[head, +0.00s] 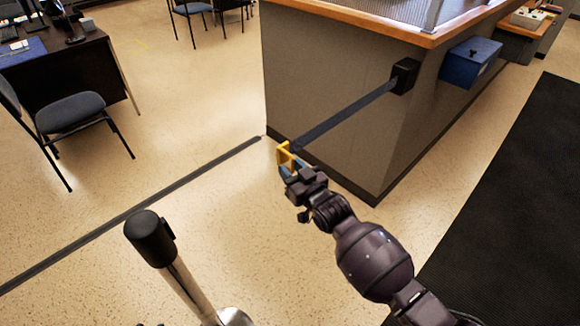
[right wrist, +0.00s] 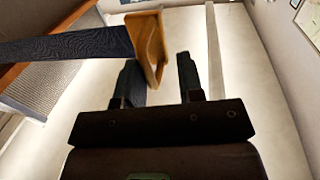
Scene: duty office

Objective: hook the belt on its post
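The dark belt (head: 345,112) runs out straight from a black wall unit (head: 405,76) on the counter's side. It ends in a yellow clip (head: 284,155) at the fingertips of my right gripper (head: 291,171). In the right wrist view the clip (right wrist: 148,45) reaches in between the two fingers (right wrist: 160,82), and the belt (right wrist: 65,46) leads off left. The gripper appears shut on the clip, though the contact is partly hidden. The post (head: 150,240), with a black head and silver shaft, stands at lower left, well apart from the clip.
The counter (head: 330,80) with a wooden top stands behind the belt, with a blue box (head: 470,62) on its side. A chair (head: 75,115) and desk are at upper left. A black mat (head: 510,200) lies at right. Floor between clip and post is clear.

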